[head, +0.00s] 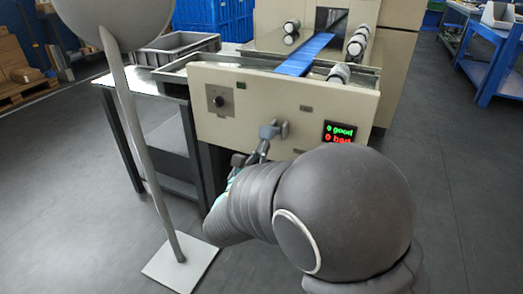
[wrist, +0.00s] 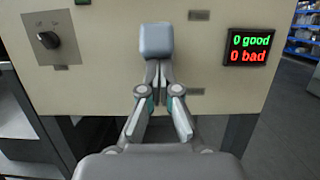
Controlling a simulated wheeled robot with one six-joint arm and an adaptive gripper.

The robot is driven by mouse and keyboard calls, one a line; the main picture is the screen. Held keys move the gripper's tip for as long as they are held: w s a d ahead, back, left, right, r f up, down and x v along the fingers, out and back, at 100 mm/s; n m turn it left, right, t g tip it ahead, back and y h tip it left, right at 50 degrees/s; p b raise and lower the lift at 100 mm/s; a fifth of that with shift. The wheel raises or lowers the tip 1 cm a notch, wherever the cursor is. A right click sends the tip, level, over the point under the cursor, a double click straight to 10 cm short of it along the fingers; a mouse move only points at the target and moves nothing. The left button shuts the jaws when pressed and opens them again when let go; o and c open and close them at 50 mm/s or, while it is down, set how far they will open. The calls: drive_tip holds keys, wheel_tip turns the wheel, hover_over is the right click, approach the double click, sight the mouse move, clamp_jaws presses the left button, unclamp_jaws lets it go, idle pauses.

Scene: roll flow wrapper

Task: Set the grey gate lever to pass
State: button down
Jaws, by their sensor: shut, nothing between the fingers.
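The grey gate lever (wrist: 156,40) sticks out from the beige front panel (wrist: 110,85) of the wrapper, between two small dark label plates. It also shows in the head view (head: 272,131), with its grey end to the left of its mount. My gripper (wrist: 158,68) is shut and empty, with its fingertips just below the lever's block-shaped end. Whether the fingertips touch the lever I cannot tell. In the head view my gripper (head: 262,147) is partly hidden by my own arm. The label plates' writing is too small to read.
A black rotary knob (wrist: 48,40) sits on the panel's left. A display (wrist: 249,45) on the right reads 0 good, 0 bad. A blue belt (head: 304,55) runs on top. A pole on a white base (head: 180,262) stands at left.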

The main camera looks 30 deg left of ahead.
drive_tip(key=a+r+b+v, duration=0.1)
drive_tip(key=b+v, duration=0.2)
drive_tip(key=v, duration=0.8)
drive_tip(key=shift+s+d+r, duration=0.3)
drive_tip(key=shift+s+d, duration=0.2)
